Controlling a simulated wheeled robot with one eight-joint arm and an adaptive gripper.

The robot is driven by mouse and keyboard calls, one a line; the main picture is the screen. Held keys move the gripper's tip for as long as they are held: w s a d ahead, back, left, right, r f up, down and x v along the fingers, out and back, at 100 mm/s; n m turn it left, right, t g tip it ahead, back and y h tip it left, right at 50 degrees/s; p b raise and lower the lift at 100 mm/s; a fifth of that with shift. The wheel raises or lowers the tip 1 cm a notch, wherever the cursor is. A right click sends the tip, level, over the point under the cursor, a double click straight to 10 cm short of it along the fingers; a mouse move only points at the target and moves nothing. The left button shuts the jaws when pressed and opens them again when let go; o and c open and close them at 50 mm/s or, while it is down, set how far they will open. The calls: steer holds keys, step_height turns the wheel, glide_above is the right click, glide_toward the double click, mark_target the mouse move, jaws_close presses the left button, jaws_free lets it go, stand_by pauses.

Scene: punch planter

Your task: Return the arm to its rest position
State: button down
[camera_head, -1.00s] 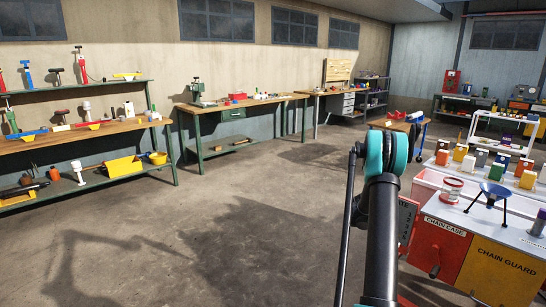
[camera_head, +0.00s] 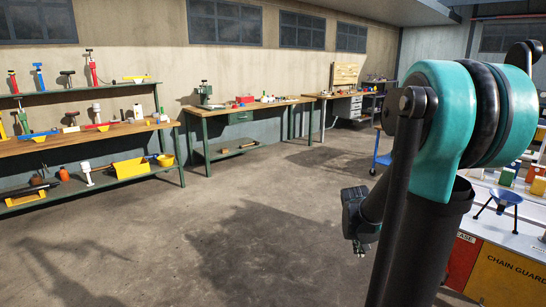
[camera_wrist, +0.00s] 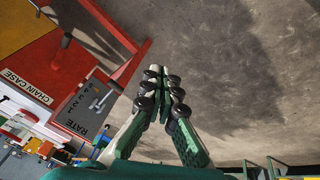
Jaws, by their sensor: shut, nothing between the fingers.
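My gripper (camera_wrist: 161,82) shows in the wrist view with its two green fingers drawn together at the tips and nothing between them. It hangs over bare concrete floor. In the head view my arm is bent, with a large teal elbow joint at the right. The dark far end of the arm shows to the left of that joint, above the floor; the fingers are too small there to make out.
The red CHAIN CASE front (camera_head: 463,260) and yellow CHAIN GUARD front (camera_head: 509,276) stand close at right. A blue funnel stand (camera_head: 506,197) is on top. Shelves and workbenches (camera_head: 230,133) line the back. The middle floor (camera_head: 270,230) is clear.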

steer(key=s+a+f+n+t+y, duration=0.1)
steer(key=s+a+f+n+y, duration=0.1)
steer(key=s+a, duration=0.8)
steer(key=s+y, duration=0.1)
steer(key=s, duration=0.2)
steer(key=shift+s+n, duration=0.35)
steer(key=shift+n, duration=0.05)
